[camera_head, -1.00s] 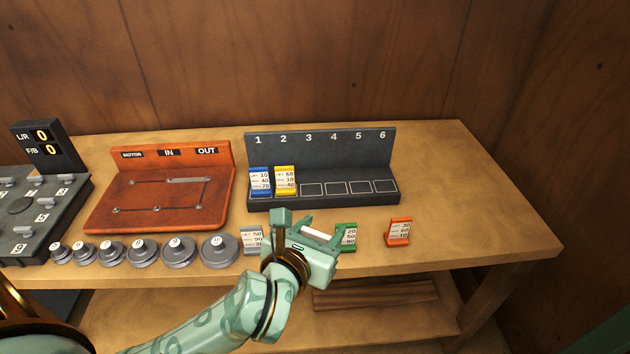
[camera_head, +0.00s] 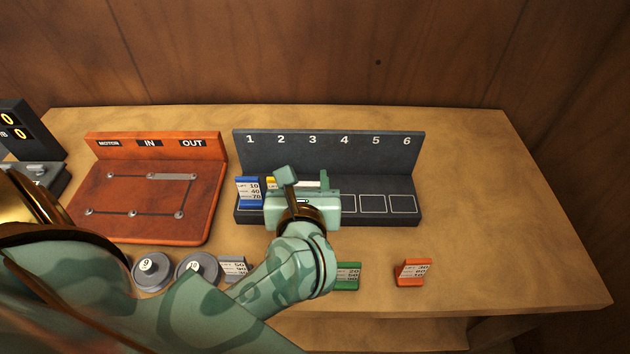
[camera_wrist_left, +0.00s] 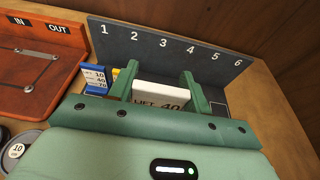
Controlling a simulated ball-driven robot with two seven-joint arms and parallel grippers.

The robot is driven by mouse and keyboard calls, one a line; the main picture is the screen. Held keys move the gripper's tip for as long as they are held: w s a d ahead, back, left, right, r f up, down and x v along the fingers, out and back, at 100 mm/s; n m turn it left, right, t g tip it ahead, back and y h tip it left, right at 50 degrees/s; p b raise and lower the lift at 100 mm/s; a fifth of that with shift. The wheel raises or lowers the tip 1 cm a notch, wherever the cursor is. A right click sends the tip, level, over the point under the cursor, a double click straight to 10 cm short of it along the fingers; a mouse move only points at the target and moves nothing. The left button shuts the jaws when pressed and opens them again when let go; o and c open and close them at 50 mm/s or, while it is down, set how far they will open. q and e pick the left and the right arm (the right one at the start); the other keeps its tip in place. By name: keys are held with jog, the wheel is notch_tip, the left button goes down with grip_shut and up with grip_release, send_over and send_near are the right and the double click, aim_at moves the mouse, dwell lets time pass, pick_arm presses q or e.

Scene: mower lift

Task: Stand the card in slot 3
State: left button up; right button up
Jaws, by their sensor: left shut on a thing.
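My left gripper (camera_head: 305,185) is shut on a white card (camera_wrist_left: 160,93), which shows upright between the two fingers in the left wrist view, its lower part hidden by the gripper. The dark rack (camera_head: 372,162) has numbers 1 to 6 on its back panel. The gripper is over the front of the rack, around slots 2 and 3, and hides slot 3. I cannot tell whether the card touches the rack. A blue card (camera_head: 248,192) stands in slot 1. A yellow card (camera_head: 271,183) in slot 2 is mostly hidden by the gripper. My right gripper is not in view.
Slots 5 and 6 are empty. A grey card (camera_head: 233,268), a green card (camera_head: 347,276) and an orange card (camera_head: 412,272) stand along the table front. An orange panel (camera_head: 150,215) and grey weights (camera_head: 152,270) lie left. The table right of the rack is clear.

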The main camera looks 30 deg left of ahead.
pick_arm(q)
jog(key=w+a+f+b, duration=0.1)
jog(key=w+f, duration=0.2)
jog(key=f, duration=0.1)
jog(key=w+a+f+b, duration=0.1)
jog(key=w+a+f, duration=0.1)
jog(key=w+f, duration=0.1)
jog(key=w+a+f+b, duration=0.1)
jog(key=w+a+f, duration=0.1)
jog(key=w+f, duration=0.2)
jog(key=shift+w+a+f, duration=0.1)
jog(key=shift+f, duration=0.4)
jog(key=shift+r, duration=0.1)
jog(key=o, duration=0.8)
jog(key=shift+f+b, duration=0.25)
jog(key=shift+b, duration=0.05)
jog(key=shift+o, duration=0.9)
jog(key=shift+r, duration=0.1)
